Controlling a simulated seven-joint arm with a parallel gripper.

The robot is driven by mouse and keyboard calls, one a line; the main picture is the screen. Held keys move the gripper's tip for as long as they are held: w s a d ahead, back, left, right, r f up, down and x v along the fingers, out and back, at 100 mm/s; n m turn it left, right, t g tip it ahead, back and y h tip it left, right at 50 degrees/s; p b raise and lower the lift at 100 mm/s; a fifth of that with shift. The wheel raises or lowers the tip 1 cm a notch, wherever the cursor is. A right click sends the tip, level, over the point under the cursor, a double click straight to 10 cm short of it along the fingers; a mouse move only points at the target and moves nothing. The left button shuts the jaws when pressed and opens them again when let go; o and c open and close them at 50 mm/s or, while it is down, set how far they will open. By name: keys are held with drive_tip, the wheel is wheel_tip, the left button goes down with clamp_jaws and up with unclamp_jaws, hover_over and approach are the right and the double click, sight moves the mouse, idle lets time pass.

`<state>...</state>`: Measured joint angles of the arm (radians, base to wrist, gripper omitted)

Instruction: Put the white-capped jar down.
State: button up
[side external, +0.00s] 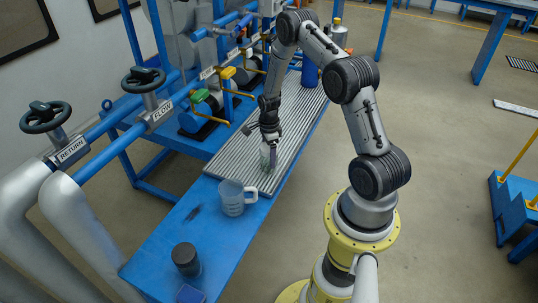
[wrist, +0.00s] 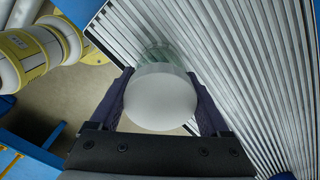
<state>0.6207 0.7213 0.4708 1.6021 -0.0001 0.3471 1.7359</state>
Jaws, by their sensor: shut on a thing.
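The white-capped jar (wrist: 160,97) is between the two dark fingers of my gripper (wrist: 160,108) in the wrist view. Its round white cap faces the camera, and greenish clear glass shows beyond it. In the side external view my gripper (side external: 270,148) points down over the grey ribbed mat (side external: 228,165), near its front end. The jar's greenish glass (side external: 267,158) shows below and beside the fingers, looking upright. I cannot tell whether its base touches the mat. The fingers hide part of the jar.
A clear measuring jug (side external: 232,200) stands just in front of the mat on the blue bench (side external: 160,240). A dark cylinder (side external: 186,259) and a small blue box (side external: 190,294) are nearer the front. Blue pipes and valves (side external: 145,78) line the left. The mat's middle looks clear.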

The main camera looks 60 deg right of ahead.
drive_tip(key=shift+f, duration=0.15)
drive_tip(key=o, duration=1.2)
